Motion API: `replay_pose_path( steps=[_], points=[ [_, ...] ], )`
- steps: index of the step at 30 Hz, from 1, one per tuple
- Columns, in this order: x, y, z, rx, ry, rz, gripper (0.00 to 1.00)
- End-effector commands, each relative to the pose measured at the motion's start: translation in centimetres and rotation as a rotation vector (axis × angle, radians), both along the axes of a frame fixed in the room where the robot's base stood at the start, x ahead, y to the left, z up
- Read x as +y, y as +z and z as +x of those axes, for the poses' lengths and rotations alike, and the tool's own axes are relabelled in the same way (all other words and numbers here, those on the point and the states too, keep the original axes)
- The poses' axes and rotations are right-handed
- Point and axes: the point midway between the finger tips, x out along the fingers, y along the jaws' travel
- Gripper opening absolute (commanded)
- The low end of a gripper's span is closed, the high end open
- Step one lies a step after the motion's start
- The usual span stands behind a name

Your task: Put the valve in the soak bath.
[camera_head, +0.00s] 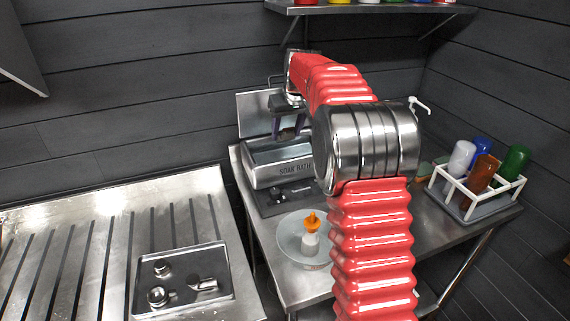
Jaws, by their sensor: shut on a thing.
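The soak bath (277,168) is a steel box with its name on the front, on the steel table right of the draining board. Its raised lid (256,116) stands at its back. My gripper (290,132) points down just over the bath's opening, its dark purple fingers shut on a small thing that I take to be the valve. Only a little of it shows between the fingers, so its shape is unclear. I cannot tell whether it touches the bath.
A dark tray (225,293) with metal fittings lies on the draining board (95,215). A plate (287,252) with an orange-capped white bottle (310,240) stands before the bath. A white rack (478,212) of coloured bottles is at the right. A shelf (375,9) hangs above.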

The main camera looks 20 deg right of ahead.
Motion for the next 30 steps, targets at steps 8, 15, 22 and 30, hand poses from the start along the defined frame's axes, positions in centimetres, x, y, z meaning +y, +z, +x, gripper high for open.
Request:
replay_pose_path(
  steps=[8,15,22,30],
  points=[
    [0.2,-4.1,-0.1,0.004,0.001,0.002,0.23],
    [0.3,-5.9,0.0,0.0,0.002,0.0,0.23],
    [0.3,-5.9,0.0,0.0,0.002,0.0,0.23],
    [0.3,-8.6,0.0,0.004,0.003,0.001,0.23]
  ],
)
